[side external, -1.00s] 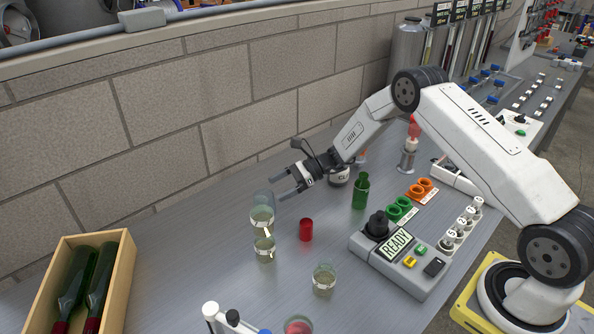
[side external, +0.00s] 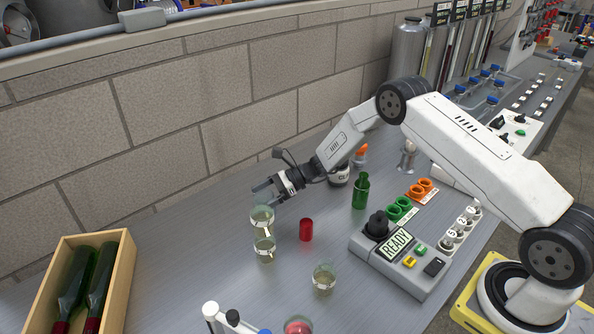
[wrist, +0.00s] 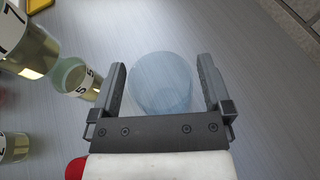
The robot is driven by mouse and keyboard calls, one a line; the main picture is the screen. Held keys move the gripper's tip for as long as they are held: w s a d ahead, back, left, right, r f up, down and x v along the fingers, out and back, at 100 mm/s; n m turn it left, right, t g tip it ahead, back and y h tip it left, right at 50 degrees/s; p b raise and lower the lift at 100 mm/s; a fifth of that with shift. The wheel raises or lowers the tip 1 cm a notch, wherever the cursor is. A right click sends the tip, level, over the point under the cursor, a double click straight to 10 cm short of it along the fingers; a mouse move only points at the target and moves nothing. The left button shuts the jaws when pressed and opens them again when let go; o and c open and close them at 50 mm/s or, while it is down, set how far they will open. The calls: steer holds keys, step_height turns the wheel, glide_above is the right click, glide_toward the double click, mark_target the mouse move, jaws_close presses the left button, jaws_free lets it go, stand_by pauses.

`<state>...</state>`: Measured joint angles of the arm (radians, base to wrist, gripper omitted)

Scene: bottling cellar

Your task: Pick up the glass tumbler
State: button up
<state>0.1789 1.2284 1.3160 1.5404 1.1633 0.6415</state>
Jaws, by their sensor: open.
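The glass tumbler (wrist: 160,85) is clear and bluish and shows between the two fingers in the wrist view, with a small gap on each side. My gripper (wrist: 161,72) is open and its fingers lie either side of the tumbler in that view. In the side external view my gripper (side external: 268,194) is low at the back of the bench, by the wall, just behind the labelled glasses. The tumbler there is largely hidden by the fingers and the front glass. I cannot tell how far the fingertips are above the bench.
Labelled glasses of pale liquid (side external: 262,217) (side external: 264,250) stand close in front of my gripper; another (side external: 324,280) is nearer the front. A red cup (side external: 306,230), a green bottle (side external: 360,190) and a READY control box (side external: 400,265) stand to the right. A wooden crate (side external: 125,270) holds bottles at left.

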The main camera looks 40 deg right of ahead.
steer(key=c, duration=1.1)
steer(key=shift+r, duration=0.15)
steer(key=shift+c, duration=0.2)
steer(key=shift+r, duration=0.7)
steer(key=s+d+r, duration=0.1)
steer(key=s+r, duration=1)
steer(key=s, duration=0.3)
steer(key=shift+r, duration=0.2)
steer(key=shift+d, duration=0.1)
